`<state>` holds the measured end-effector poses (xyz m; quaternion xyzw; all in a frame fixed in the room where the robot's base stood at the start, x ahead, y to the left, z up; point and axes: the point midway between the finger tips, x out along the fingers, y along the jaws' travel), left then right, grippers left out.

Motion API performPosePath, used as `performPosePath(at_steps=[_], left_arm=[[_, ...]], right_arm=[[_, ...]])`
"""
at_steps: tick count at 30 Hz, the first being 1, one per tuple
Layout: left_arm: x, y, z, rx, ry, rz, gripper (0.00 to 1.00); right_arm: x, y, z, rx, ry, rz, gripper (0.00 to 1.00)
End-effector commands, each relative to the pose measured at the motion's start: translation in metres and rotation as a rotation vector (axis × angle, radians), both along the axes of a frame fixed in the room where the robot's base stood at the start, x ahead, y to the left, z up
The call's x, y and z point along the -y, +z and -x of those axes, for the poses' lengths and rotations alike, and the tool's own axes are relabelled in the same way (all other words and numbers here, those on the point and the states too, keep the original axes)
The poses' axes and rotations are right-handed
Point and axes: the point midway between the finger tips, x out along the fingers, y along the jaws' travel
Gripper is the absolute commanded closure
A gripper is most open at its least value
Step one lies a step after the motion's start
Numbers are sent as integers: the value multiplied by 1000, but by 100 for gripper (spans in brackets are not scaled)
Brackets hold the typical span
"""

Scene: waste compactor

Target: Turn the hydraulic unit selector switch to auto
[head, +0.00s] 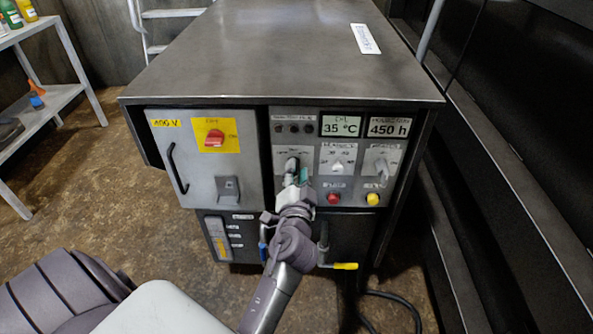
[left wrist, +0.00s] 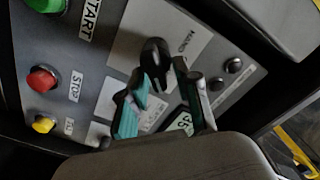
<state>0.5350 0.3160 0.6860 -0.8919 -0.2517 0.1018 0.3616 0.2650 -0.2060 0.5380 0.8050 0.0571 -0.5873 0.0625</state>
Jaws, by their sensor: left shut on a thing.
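The hydraulic unit (head: 270,60) is a grey metal cabinet with a control panel on its front. The selector switch (head: 292,163) is a dark knob at the left of the panel's row of selectors. My left gripper (head: 298,176) reaches the panel from below and is shut on this knob. A plate marked "HAND" lies beside the knob. The knob's exact pointing direction is hard to tell, and the fingers hide part of its plate. My right gripper is out of view.
Two other selectors (head: 338,160) (head: 381,166), a red button (head: 333,198) and a yellow button (head: 372,199) are close to the right. A red main switch (head: 214,138) is on the left door. A yellow-handled lever (head: 344,266) sits below. Shelves (head: 50,100) stand at left.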

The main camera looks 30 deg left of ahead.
Motion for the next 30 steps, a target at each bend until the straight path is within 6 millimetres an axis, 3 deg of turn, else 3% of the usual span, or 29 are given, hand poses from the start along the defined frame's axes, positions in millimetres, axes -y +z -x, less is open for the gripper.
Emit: performPosePath(at_steps=[17, 18, 30], left_arm=[[0, 0, 0, -17, 1, -28, 100], [0, -1, 0, -17, 1, -28, 62], [0, 7, 0, -12, 1, -27, 61]], right_arm=[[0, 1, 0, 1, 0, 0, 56], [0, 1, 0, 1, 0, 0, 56], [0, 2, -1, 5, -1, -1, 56]])
